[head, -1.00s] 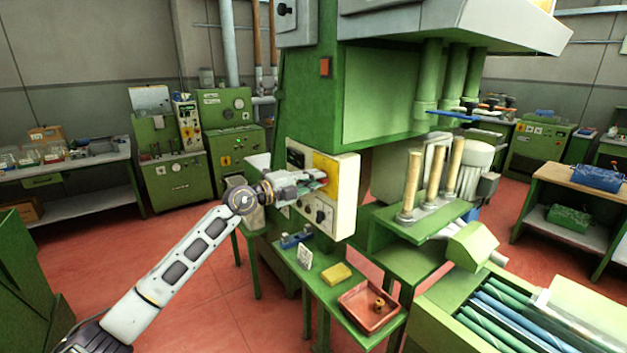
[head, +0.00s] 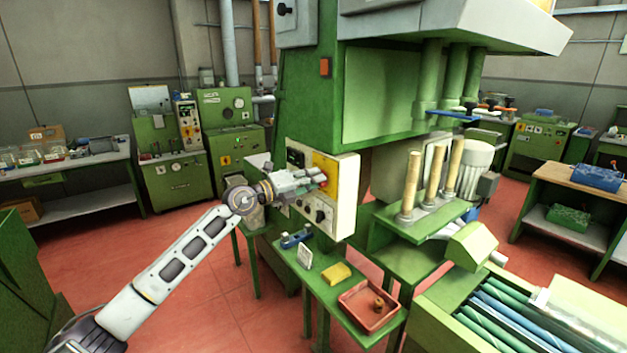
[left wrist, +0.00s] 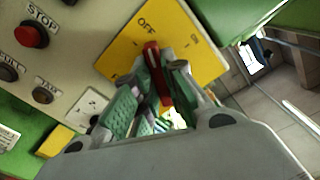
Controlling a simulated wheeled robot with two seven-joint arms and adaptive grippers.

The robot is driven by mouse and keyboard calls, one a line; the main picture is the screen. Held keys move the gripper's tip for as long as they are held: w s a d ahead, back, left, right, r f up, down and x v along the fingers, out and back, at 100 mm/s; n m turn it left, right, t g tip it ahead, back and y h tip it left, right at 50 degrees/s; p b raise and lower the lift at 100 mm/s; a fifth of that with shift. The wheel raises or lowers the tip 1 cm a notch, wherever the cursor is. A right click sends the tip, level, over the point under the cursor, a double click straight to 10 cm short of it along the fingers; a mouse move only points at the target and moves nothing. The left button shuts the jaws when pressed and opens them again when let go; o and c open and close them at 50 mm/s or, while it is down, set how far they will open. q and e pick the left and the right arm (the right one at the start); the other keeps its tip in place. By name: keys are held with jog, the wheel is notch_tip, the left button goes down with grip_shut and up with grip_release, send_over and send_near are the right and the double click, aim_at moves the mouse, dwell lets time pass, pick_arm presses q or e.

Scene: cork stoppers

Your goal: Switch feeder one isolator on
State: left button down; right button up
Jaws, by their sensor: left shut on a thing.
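The isolator is a red handle (left wrist: 153,62) on a yellow plate (left wrist: 200,47) with the word OFF, seen close up in the left wrist view. The visible end of the handle lies just beside the word OFF. In the head view the yellow plate (head: 326,165) is on the cream control panel (head: 345,200) of the green machine. My left gripper (head: 318,180) is at the plate, its fingers shut on the red handle, with green pads on either side of it. The fingers hide part of the handle. My right gripper is not in view.
The same panel has a red STOP button (left wrist: 32,35) and dark knobs (left wrist: 45,93) close by. Below the panel, a green side table (head: 325,292) holds a yellow block (head: 336,273), a red tray (head: 368,308) and a blue item (head: 295,238).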

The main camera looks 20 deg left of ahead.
pick_arm(q)
jog(key=m+b, duration=0.3)
jog(key=m, duration=0.3)
jog(key=m+b, duration=0.4)
jog(key=m, duration=0.2)
jog(key=shift+f+m, duration=0.2)
jog(key=shift+m, duration=0.1)
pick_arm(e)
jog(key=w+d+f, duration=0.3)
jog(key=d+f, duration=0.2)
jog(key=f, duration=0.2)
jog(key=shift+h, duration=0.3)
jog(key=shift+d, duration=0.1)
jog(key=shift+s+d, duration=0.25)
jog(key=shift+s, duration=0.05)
pick_arm(q)
jog(key=c, duration=1.5)
grip_release()
jog(key=shift+r, duration=0.1)
